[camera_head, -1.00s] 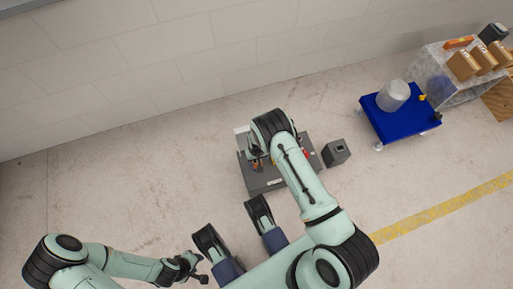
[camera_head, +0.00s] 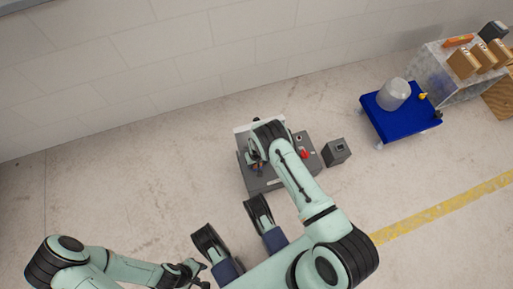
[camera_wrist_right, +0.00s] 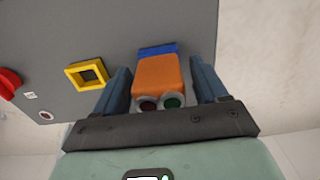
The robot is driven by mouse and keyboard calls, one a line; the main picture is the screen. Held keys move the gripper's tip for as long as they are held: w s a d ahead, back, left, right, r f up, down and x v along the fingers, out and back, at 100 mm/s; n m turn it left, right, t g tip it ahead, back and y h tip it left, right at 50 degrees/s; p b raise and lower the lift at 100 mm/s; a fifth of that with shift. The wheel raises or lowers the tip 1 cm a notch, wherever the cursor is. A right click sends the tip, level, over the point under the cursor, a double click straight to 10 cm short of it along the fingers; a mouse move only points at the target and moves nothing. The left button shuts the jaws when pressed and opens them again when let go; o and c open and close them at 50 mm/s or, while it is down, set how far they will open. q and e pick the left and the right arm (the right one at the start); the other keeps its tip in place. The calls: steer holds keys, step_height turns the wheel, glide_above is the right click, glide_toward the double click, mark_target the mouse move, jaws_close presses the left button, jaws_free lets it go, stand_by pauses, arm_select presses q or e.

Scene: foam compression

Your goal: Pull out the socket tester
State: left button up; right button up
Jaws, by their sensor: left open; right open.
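The socket tester (camera_wrist_right: 160,76) is an orange block with a blue band at its far end and two round ends, brown and green, facing my wrist. It stands against the grey panel (camera_wrist_right: 110,28) in the right wrist view. My right gripper (camera_wrist_right: 163,88) is open, with one finger on each side of the tester and narrow gaps visible. In the head view my right gripper (camera_head: 257,166) is over the grey unit (camera_head: 262,186), largely covered by my arm. My left gripper (camera_head: 188,274) is open, low in the picture, away from the unit.
A yellow square frame (camera_wrist_right: 87,74) and a red knob (camera_wrist_right: 8,84) are on the panel left of the tester. A small dark box (camera_head: 337,152) stands right of the unit. A blue cart (camera_head: 405,122) with a grey cylinder (camera_head: 393,95) is farther right. Floor at left is clear.

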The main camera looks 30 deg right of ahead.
stand_by(0.8)
jaws_close()
steer(key=shift+r+p, duration=2.15)
steer(key=shift+r, duration=0.9)
